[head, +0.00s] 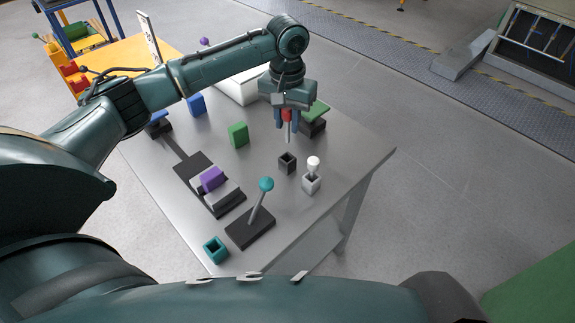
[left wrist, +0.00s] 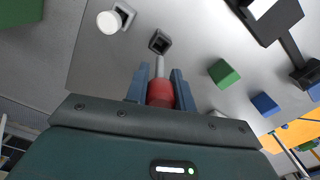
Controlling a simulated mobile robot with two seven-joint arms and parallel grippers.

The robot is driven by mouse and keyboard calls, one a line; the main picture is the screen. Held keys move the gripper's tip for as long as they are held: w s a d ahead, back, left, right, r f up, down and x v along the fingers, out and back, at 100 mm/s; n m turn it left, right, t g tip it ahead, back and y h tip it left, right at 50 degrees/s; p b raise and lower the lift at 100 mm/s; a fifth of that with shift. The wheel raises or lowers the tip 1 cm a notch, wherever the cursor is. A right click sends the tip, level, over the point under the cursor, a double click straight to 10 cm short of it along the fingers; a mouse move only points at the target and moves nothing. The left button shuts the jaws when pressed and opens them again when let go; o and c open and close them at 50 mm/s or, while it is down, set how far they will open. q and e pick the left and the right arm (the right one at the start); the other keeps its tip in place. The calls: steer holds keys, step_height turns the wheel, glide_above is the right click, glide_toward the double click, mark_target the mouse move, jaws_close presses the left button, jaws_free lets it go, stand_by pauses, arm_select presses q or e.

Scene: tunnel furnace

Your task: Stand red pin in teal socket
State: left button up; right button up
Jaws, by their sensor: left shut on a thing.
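My left gripper (head: 287,120) is shut on the red pin (head: 287,114) by its red head. The pin's grey shaft hangs downward above the table. In the left wrist view the red head (left wrist: 160,93) sits between the blue fingers, and its shaft points toward a dark square socket (left wrist: 160,42). The dark socket also shows in the head view (head: 287,163), below and apart from the pin. The teal socket (head: 215,250) stands empty at the near left corner of the table, far from the gripper. My right gripper is not in view.
A teal-knobbed lever (head: 266,185) on a dark base stands near the teal socket. A white-headed pin (head: 313,164) stands in a light socket (head: 311,185). A purple block (head: 211,179) lies on a dark slide. A green block (head: 238,134) stands at the middle of the table (head: 345,165).

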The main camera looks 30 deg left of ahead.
mark_target(287, 142)
arm_select(q)
step_height(287, 142, down, 9)
steer(key=shift+r, duration=0.15)
steer(key=shift+f, duration=0.3)
steer(key=shift+f, duration=0.1)
steer(key=o, duration=1)
steer(key=shift+c, duration=0.2)
